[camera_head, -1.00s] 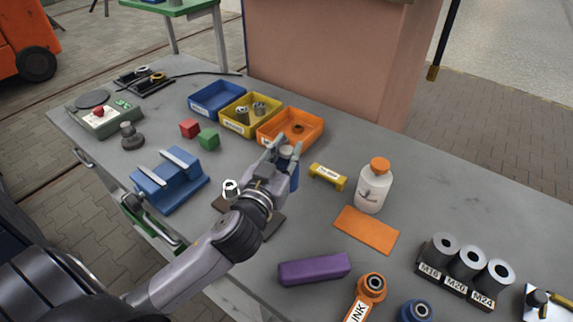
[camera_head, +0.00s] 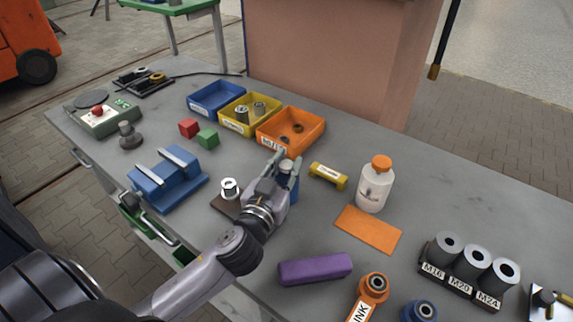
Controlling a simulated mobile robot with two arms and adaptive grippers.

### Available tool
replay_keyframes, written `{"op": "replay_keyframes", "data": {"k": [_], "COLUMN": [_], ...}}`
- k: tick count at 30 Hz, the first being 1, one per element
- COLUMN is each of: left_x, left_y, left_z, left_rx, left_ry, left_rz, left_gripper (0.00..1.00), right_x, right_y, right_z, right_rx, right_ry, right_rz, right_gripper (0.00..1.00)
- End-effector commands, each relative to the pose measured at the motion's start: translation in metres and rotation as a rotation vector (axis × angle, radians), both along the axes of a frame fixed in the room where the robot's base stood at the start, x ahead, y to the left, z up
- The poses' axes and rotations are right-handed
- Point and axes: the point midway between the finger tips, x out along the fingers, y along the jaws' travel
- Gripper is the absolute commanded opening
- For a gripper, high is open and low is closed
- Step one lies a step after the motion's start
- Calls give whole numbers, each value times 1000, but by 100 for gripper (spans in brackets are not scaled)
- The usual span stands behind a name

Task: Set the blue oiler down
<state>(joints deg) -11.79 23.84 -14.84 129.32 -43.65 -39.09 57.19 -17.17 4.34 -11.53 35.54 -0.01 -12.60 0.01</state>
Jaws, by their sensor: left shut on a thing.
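My left gripper (camera_head: 288,162) reaches in from the left and is shut on the blue oiler (camera_head: 288,187), a small blue cylinder with a grey top. The fingers hide part of it. It is upright, just in front of the orange bin; whether its base touches the grey workbench (camera_head: 240,290) I cannot tell. My right gripper does not show.
The orange bin (camera_head: 318,133), yellow bin (camera_head: 222,122) and blue bin (camera_head: 191,105) stand behind. An orange plate (camera_head: 368,230) and purple bar (camera_head: 315,269) lie nearer. Bare bench lies between them.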

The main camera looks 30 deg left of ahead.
Motion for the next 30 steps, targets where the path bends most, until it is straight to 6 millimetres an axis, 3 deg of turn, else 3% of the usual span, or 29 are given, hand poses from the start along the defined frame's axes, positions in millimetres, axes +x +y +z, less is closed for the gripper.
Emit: {"op": "replay_keyframes", "data": {"k": [1,2,11,20,26,27,30], "left_x": [0,0,0,0,0,-9,-30], "left_y": [0,0,0,0,0,-2,-4], "left_z": [-2,-3,-4,-4,14,5,4], "left_rx": [-1,-1,-1,-1,2,-3,-5], "left_ry": [5,6,9,12,9,12,11], "left_rz": [1,1,1,1,0,-1,0], "left_gripper": [0,24,43,43,43,43,43], "right_x": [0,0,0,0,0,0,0], "right_y": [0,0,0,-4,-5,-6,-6], "right_z": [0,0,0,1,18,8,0], "right_rx": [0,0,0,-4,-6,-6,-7], "right_ry": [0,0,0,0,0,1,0], "right_rz": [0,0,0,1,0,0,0], "right_gripper": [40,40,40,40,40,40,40]}}
